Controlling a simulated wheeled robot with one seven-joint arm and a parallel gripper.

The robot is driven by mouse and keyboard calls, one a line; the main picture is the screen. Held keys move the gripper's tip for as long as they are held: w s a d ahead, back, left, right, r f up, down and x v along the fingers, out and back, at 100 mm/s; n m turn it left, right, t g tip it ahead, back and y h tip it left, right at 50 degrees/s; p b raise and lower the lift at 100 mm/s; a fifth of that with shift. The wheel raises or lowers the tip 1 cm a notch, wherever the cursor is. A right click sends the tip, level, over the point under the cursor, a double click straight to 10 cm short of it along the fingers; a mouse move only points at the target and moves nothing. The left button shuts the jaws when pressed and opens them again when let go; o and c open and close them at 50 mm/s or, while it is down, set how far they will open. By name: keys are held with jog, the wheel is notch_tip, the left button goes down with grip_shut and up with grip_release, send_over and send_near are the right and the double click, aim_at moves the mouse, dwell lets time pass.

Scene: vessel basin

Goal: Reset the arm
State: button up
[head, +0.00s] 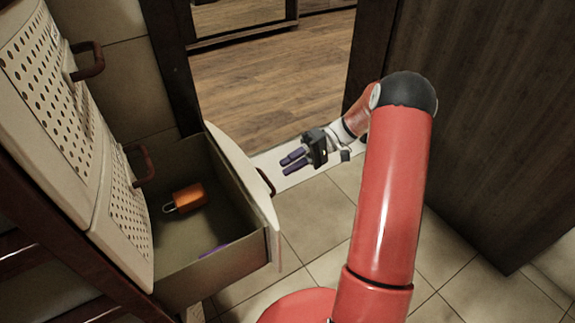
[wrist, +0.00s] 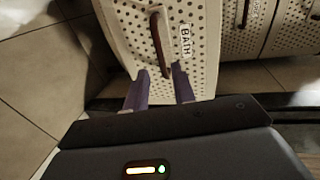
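My gripper (head: 294,161) is in the middle of the head view, to the right of the open drawer's front panel (head: 243,178). Its two purple fingers are apart with nothing between them, and they point left toward the drawer. In the wrist view the spread fingers of my gripper (wrist: 159,88) show against a white perforated panel (wrist: 122,30) with a brown handle and a label reading "BATH". In the head view the fingers look apart from the drawer handle (head: 266,182).
The open drawer holds an orange padlock-like object (head: 188,198) and a partly hidden purple item (head: 213,250). White perforated fronts (head: 60,105) with brown handles stand at left. A dark wooden panel (head: 490,120) stands at right. Tiled floor (head: 310,215) lies below my gripper, with a doorway behind.

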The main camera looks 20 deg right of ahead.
jog(key=s+a+r+m+t+h+p, duration=0.1)
jog(key=s+a+r+t+h+p, duration=0.1)
jog(key=s+r+t+h+p, duration=0.2)
jog(key=s+a+r+m+t+h+p, duration=0.1)
jog(key=s+r+t+h+p, duration=0.3)
jog(key=s+r+h, duration=0.7)
jog(key=s+a+r+t, duration=0.1)
jog(key=s+r, duration=0.6)
jog(key=r, duration=0.2)
jog(key=shift+s+m, duration=0.3)
jog(key=shift+m, duration=0.1)
jog(key=shift+s, duration=0.1)
